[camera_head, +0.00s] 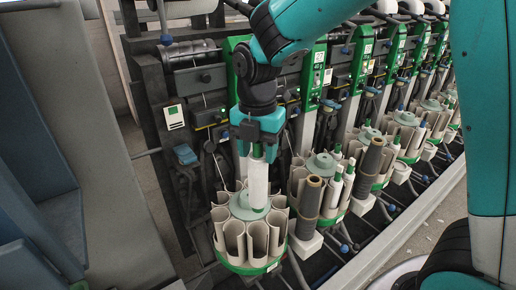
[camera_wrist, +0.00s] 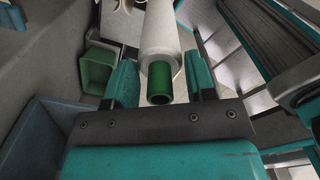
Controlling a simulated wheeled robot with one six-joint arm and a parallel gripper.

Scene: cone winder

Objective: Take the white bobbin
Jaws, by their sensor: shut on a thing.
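The white bobbin (camera_head: 258,183) hangs upright below my gripper (camera_head: 257,148) in the head view, over the nearest round magazine (camera_head: 240,262) with its ring of cream pockets. In the wrist view the white bobbin (camera_wrist: 158,30) shows with its green tube end (camera_wrist: 160,84) towards me. My gripper (camera_wrist: 160,85) has one teal finger on each side of that green end and is shut on it. The bobbin's lower end is in front of the magazine's middle; I cannot tell whether it touches it.
A dark bobbin (camera_head: 308,205) stands to the right of the magazine. More magazines with green rims and bobbins run in a row to the back right. A grey panel (camera_head: 95,150) stands at the left. A light metal rail (camera_head: 405,235) lies at the lower right.

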